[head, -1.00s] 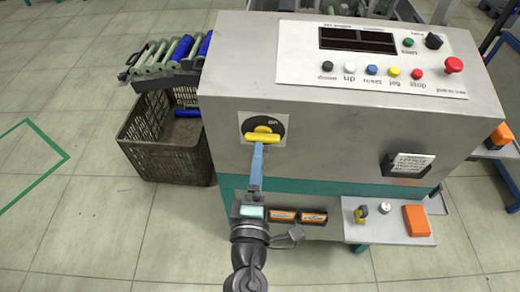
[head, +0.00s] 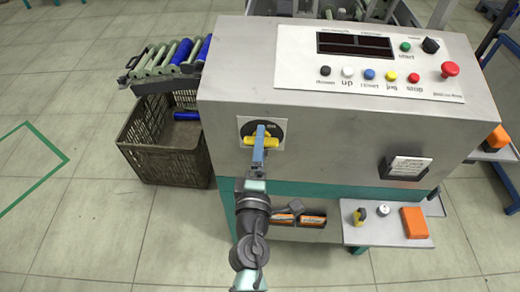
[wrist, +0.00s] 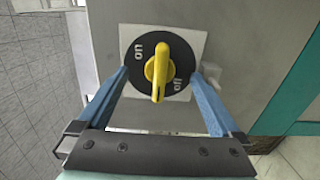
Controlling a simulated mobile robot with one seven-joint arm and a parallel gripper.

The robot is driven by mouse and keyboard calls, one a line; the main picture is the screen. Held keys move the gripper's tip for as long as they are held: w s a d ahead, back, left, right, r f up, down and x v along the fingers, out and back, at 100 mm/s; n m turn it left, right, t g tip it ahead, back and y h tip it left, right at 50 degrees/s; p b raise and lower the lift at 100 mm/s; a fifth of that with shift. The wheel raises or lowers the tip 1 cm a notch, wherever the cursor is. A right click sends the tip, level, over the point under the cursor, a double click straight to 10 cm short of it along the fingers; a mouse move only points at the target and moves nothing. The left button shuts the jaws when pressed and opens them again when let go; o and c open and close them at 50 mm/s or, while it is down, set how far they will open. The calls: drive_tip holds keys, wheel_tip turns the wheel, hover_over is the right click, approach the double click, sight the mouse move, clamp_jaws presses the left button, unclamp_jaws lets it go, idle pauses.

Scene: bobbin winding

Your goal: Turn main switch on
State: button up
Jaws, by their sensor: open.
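The main switch is a yellow handle (wrist: 157,70) on a round black disc (wrist: 140,48) marked "on" and "off". It sits on a pale plate on the machine's grey front. In the wrist view the handle stands nearly upright, between the two labels. In the head view the handle (head: 273,141) lies roughly level, partly hidden by a blue finger. My gripper (wrist: 161,73) is open, with one blue finger on each side of the switch; I see no grip on the handle. My gripper (head: 259,143) also shows in front of the switch in the head view.
A control panel (head: 300,60) with several coloured buttons tops the machine. A small shelf (head: 385,232) with an orange block (head: 414,222) juts out at lower right. A dark crate (head: 165,162) stands at left. Orange-labelled boxes (head: 312,220) sit below my gripper.

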drive_tip(key=shift+w+d, duration=0.1)
drive_tip(key=shift+w, duration=0.85)
